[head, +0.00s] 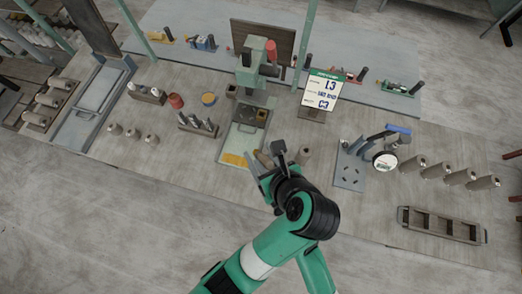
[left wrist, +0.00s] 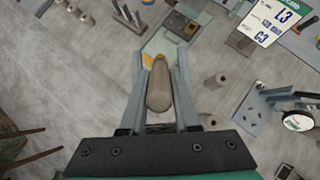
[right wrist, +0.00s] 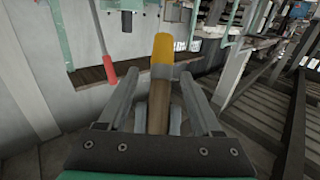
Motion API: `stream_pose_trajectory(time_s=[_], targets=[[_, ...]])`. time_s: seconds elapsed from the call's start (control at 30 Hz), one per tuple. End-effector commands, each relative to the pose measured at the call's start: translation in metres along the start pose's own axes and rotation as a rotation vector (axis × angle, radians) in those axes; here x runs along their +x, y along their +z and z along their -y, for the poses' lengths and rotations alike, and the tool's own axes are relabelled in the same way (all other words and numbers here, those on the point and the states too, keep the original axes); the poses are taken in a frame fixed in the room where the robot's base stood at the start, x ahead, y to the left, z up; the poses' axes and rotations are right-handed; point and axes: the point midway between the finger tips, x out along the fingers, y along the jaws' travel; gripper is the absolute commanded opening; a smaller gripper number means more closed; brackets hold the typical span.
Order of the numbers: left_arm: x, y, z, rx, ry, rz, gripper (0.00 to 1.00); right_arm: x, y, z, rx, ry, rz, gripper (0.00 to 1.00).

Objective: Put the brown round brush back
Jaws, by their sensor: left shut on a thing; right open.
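My left gripper (head: 264,160) is over the table just in front of the grey tray (head: 226,148). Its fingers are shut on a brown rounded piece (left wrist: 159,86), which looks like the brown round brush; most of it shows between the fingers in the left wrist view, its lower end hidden. It is held above the tabletop. My right gripper (right wrist: 160,100) is open in the right wrist view and out of the head view. A brown rod with a yellow end (right wrist: 161,60) shows between its spread fingers; I cannot tell whether it touches them.
A tool rack (head: 198,128) stands left of the tray, with another rack (head: 147,95) behind it. A card reading L3 and C3 (head: 322,90) stands at the back. Right are a slotted metal plate (head: 349,178), a white-faced dial (head: 385,161), several grey cylinders and a wooden trough (head: 440,225).

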Motion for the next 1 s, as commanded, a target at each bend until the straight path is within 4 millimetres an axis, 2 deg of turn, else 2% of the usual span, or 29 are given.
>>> stream_pose_trajectory(time_s=[0.2,0.57,0.7,0.73,0.9,1.0], targets=[[0.0000,0.0000,0.0000,0.000,0.000,0.000,0.00,0.0004,0.0001,0.0000,0.000,0.000,0.000,0.66],[0.0000,0.0000,-0.0001,0.000,0.000,0.000,0.00,0.0001,0.0000,-0.0001,0.000,0.000,0.000,0.01],[0.0000,0.0001,-0.0002,0.000,0.001,0.000,0.00,0.0001,0.0000,-0.0002,0.000,0.000,0.000,0.00],[0.0000,0.0001,-0.0002,0.000,0.001,0.000,0.35,0.0001,-0.0001,-0.0003,0.000,0.001,0.000,0.00],[0.0000,0.0000,-0.0001,0.000,0.000,0.000,0.65,0.0001,-0.0001,-0.0002,0.000,0.000,0.000,0.00],[0.0000,0.0000,-0.0001,0.000,0.000,0.000,0.65,0.0001,-0.0001,-0.0002,0.000,0.000,0.000,0.00]])
